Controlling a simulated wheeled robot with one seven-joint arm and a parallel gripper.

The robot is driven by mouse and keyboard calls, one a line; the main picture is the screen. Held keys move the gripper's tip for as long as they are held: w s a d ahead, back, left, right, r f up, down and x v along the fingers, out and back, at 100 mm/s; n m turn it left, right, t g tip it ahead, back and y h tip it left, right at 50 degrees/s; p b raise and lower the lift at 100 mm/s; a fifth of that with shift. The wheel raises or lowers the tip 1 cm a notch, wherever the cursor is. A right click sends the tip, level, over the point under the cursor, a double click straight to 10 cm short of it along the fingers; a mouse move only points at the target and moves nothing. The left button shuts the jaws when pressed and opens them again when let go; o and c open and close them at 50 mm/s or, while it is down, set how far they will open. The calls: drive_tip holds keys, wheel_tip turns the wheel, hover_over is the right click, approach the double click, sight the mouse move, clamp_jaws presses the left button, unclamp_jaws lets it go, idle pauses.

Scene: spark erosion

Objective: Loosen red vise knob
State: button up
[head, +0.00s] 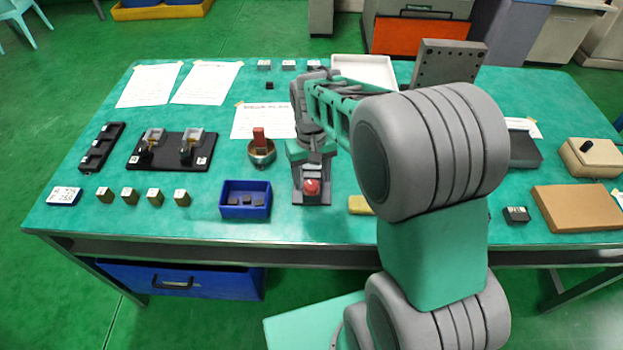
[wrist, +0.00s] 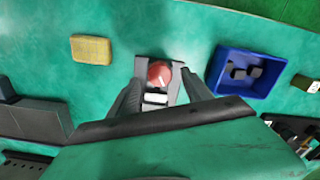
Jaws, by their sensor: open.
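The red vise knob (head: 311,186) is on the front end of a grey vise (head: 312,200) near the table's front edge. In the wrist view the red knob (wrist: 160,74) shows between and just beyond the fingertips. My gripper (wrist: 158,85) is open, with one finger on each side of the vise front. I cannot tell whether the fingers touch the knob. A light block (wrist: 155,99) lies behind the knob in the wrist view. In the head view my arm hides most of the vise and the gripper's fingers.
A blue bin (head: 246,213) with dark pieces stands left of the vise. A yellow block (head: 360,205) lies to its right. A round pot (head: 261,158) with a red piece stands at back left. Small brass blocks (head: 129,195) line the front left. Bare green table surrounds them.

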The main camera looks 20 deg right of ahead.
drive_tip(key=shift+f, duration=1.15)
clamp_jaws()
